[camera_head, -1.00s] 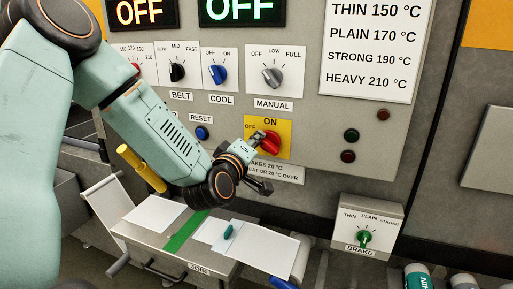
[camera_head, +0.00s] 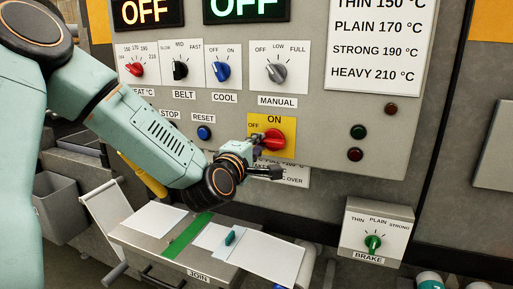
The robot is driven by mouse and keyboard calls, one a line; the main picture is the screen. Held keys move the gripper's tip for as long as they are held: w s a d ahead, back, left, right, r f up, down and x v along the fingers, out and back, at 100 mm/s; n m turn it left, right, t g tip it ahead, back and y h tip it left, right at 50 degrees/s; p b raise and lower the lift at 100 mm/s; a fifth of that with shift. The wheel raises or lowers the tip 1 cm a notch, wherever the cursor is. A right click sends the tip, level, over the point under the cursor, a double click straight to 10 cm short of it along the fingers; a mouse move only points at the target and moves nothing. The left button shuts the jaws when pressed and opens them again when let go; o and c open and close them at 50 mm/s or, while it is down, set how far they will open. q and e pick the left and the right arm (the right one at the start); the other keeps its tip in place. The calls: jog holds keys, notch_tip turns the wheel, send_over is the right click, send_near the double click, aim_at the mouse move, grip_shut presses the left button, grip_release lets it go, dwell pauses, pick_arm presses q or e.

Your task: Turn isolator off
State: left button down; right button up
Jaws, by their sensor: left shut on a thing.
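The isolator is a red rotary knob (camera_head: 274,139) on a yellow plate (camera_head: 288,123) marked OFF at the left and ON at the top. The knob's grip lies roughly sideways, though its left end is partly covered. My left gripper (camera_head: 265,158) comes in from the left, just below and in front of the knob. One dark finger reaches up to the knob's left end and the other sticks out to the right beneath it. The jaws are shut on the knob, but the contact is partly hidden. My right gripper is not in view.
Above are a grey MANUAL knob (camera_head: 276,73), a blue COOL knob (camera_head: 222,71) and a black BELT knob (camera_head: 180,70). A blue RESET button (camera_head: 204,132) is left of the isolator. Below is the JOIN table (camera_head: 140,236); a green BRAKE knob (camera_head: 373,243) stands right.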

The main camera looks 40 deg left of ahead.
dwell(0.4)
pick_arm(q)
jog(key=c, duration=1.3)
grip_release()
jog(key=shift+v, duration=3.75)
